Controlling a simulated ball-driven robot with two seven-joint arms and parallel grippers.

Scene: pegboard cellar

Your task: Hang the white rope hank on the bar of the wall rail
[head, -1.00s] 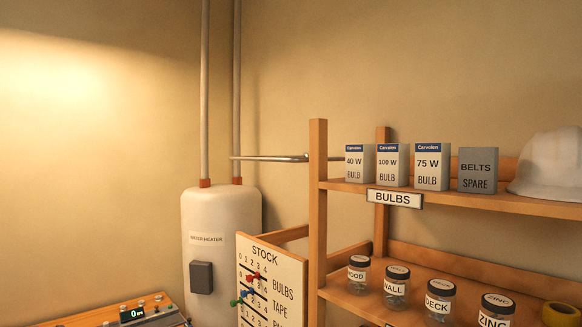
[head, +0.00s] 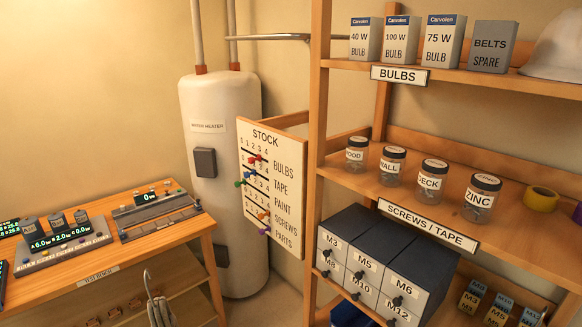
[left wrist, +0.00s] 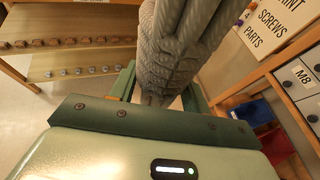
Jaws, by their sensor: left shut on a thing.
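The rope hank, looking pale grey, fills the upper middle of the left wrist view (left wrist: 170,50) as thick bundled strands. My left gripper (left wrist: 155,98) is shut on it, with green fingers on either side. In the head view the hank's top (head: 160,313) shows at the bottom edge, with a thin metal hook (head: 149,283) rising from it. The left gripper is out of the head view. The wall rail's metal bar (head: 268,37) is at the top, well above and apart from the hank; a shelf post hides part of it. My right gripper is not in view.
A stock board (head: 272,185) projects beside the shelf unit (head: 318,120), which holds boxes, jars and drawers. A workbench (head: 180,237) with instruments is at left. Open floor shows between bench and shelf.

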